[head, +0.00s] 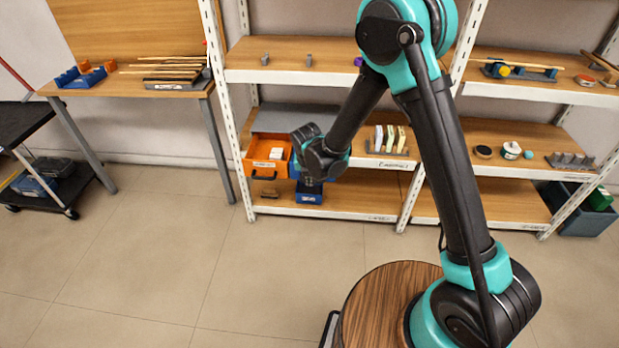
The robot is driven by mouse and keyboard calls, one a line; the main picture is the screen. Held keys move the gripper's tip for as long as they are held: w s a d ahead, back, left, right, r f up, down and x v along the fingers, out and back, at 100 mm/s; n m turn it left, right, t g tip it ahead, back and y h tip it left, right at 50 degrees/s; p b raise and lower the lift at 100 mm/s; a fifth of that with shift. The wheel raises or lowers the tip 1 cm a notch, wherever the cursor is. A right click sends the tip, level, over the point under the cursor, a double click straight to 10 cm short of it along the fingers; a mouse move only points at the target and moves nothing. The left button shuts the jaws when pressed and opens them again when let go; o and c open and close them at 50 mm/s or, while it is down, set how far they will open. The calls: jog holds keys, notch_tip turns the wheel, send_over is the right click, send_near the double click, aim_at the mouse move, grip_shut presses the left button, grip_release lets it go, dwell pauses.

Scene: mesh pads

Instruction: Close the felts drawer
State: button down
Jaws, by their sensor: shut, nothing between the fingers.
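A drawer unit with a grey top (298,119) stands on the middle shelf of the white rack. Its orange drawer (256,168) at the left is pulled out, with a white item inside and a dark handle on its front. A blue drawer or bin (309,198) with a small white label shows below and to the right. I cannot read which one is marked felts. My gripper (311,184) is shut and empty, pointing down just right of the orange drawer, above or in front of the blue one. My wrist hides part of the unit; contact cannot be told.
The rack's upper shelf (290,75) is close above the unit. A rack post (229,110) stands to its left. A wooden table (140,87) and a black cart (50,185) are farther left. The floor (150,260) in front is clear.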

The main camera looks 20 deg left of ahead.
jog(key=w+a+f, duration=0.1)
jog(key=w+f, duration=0.4)
jog(key=f, duration=0.1)
jog(key=shift+w+f, duration=0.2)
jog(key=shift+w, duration=0.05)
jog(key=shift+a, duration=0.1)
